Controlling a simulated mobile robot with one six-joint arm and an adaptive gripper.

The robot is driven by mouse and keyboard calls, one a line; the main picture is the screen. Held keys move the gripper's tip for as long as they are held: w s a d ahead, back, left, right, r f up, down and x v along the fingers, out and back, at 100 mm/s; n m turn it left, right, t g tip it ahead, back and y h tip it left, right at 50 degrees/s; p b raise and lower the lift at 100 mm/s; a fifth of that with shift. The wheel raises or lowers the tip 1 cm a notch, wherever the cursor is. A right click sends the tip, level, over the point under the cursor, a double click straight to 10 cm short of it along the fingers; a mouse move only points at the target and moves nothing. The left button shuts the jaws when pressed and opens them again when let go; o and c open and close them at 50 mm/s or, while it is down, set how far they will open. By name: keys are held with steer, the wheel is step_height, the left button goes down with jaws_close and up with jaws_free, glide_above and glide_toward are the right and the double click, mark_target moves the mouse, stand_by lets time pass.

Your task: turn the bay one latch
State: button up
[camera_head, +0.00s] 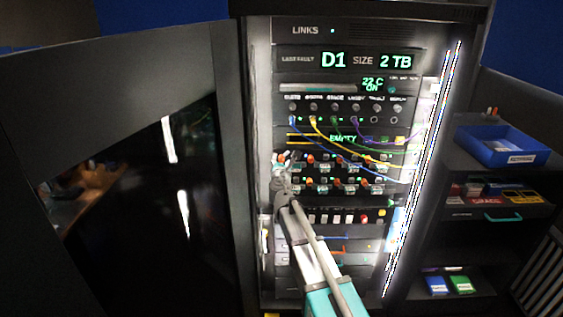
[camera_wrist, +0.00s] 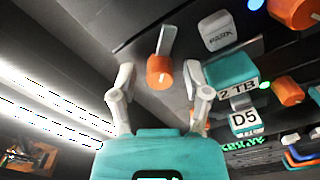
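An orange latch knob (camera_wrist: 160,72) with a grey lever (camera_wrist: 165,40) shows in the wrist view on the dark panel. My gripper (camera_wrist: 159,80) is open, with one pale finger on each side of this knob. I see gaps between the fingers and the knob, and no grip on it. In the head view my gripper (camera_head: 283,160) is at the left end of the upper row of orange latches, partly hiding the leftmost one. A teal drive (camera_wrist: 232,70) labelled 2 TB and D5 is right of the knob. No bay number is readable.
Other orange knobs (camera_wrist: 287,91) and a white PARK block (camera_wrist: 219,30) are close on the right. Coloured cables (camera_head: 345,130) hang above the latch rows. An open cabinet door (camera_head: 120,180) stands left; a shelf with a blue bin (camera_head: 500,148) stands right.

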jaws_close()
steer(key=shift+m, duration=0.4)
steer(key=m, duration=0.3)
steer(key=shift+m, duration=0.3)
steer(key=m, duration=1.3)
steer(key=shift+m, duration=0.3)
